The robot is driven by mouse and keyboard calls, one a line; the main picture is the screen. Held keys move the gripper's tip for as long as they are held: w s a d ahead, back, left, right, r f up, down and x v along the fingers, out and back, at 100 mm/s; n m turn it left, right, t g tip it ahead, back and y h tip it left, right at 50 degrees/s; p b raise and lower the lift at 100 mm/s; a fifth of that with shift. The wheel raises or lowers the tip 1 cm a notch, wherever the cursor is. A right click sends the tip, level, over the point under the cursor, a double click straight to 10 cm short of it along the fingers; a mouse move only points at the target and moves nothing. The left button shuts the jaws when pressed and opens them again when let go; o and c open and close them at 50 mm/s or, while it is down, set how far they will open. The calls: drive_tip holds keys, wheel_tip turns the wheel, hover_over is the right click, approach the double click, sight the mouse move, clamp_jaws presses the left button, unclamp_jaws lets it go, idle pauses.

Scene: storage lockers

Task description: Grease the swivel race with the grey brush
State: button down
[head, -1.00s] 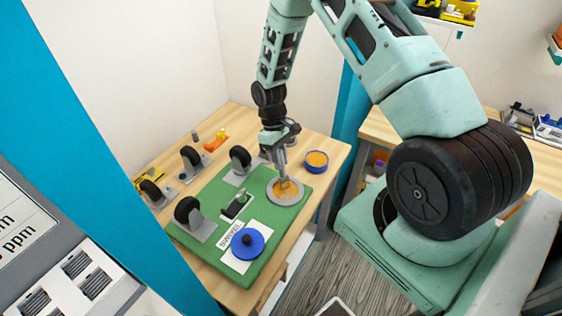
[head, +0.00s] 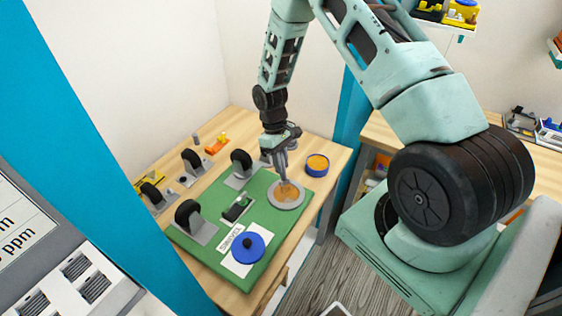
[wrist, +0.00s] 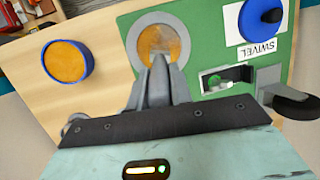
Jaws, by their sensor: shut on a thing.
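The swivel race, a grey ring (head: 301,200), lies on the green mat (head: 262,277), with an orange patch inside it. It also shows in the wrist view (wrist: 136,38). My gripper (head: 281,168) points down over the ring. It is shut on a slim grey thing, likely the grey brush (head: 284,184), whose lower end is at the orange patch. In the wrist view my gripper (wrist: 160,72) comes together at the ring's near side and hides part of it. The fingers hide most of the brush, and I cannot tell whether its tip touches.
A blue tin of orange grease (head: 317,164) stands beside the mat. Several casters (head: 189,218) and a small green-and-black item (head: 237,207) stand to the left. A teal post (head: 356,125) rises behind the table.

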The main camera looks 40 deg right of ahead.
drive_tip(key=shift+f+b, duration=0.35)
drive_tip(key=shift+f, duration=0.25)
drive_tip(key=shift+s+a+r, duration=0.1)
drive_tip(key=shift+s+a, duration=0.05)
drive_tip(key=shift+s, duration=0.35)
drive_tip(key=shift+a, duration=0.1)
drive_tip(key=shift+s+a, duration=0.25)
drive_tip(key=shift+s, duration=0.35)
drive_tip(key=shift+w+d, duration=0.3)
drive_tip(key=shift+w, duration=0.3)
